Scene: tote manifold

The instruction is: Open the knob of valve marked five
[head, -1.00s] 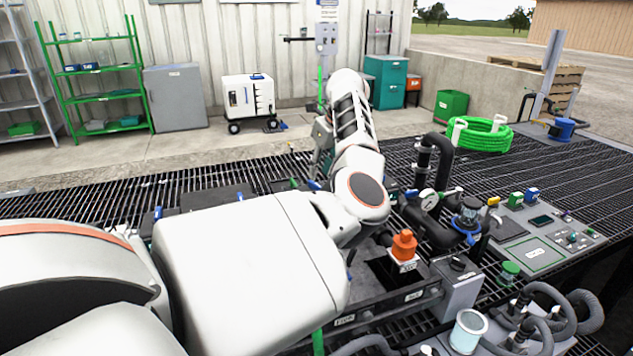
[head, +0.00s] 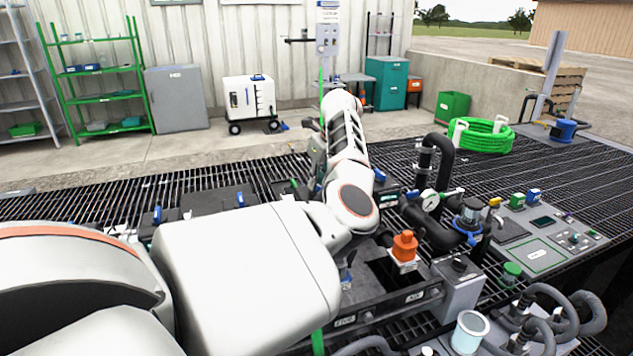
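My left arm crosses the view from the left, and its forearm points away over the manifold. My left gripper (head: 316,165) is mostly hidden behind the forearm, low over the manifold's far side; its fingers cannot be made out. Blue valve handles show at the left (head: 157,214), nearer the middle (head: 240,200), and right of the forearm (head: 380,175). Another blue handle (head: 412,194) is beside the black pipe. No number five can be read, so I cannot tell which valve is marked five. My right gripper is not in view.
An orange knob (head: 405,245) stands on the manifold's near side. A pressure gauge (head: 430,200), black pipes (head: 437,160) and a control panel (head: 545,245) are to the right. Grey hoses (head: 550,310) crowd the lower right.

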